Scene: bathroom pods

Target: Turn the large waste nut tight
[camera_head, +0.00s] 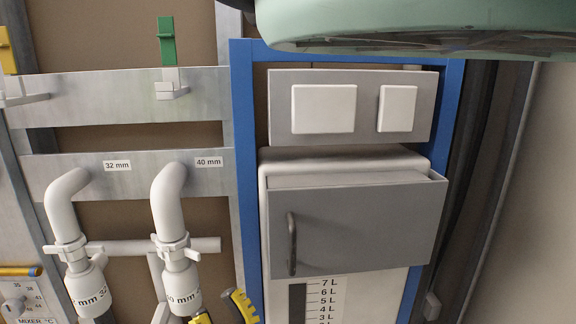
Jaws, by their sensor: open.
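Two white bent waste pipes come out of a grey metal rail, labelled 32 mm and 40 mm. The large waste nut (174,250) is the white winged collar on the 40 mm pipe (170,205). One wing points lower right; a white stem shows beneath it at the left. A similar smaller nut (74,250) sits on the 32 mm pipe (66,200). My gripper (221,309) shows at the bottom edge as two yellow and black fingers, apart, below and right of the large nut and not around it. The rest of it is out of frame.
A grey cistern cover (360,228) with a dark handle (291,245) stands right, inside a blue frame (243,130). A white horizontal pipe (207,245) passes behind the nuts. A mixer plate (15,300) is lower left. A pale green body (420,25) blocks the upper right.

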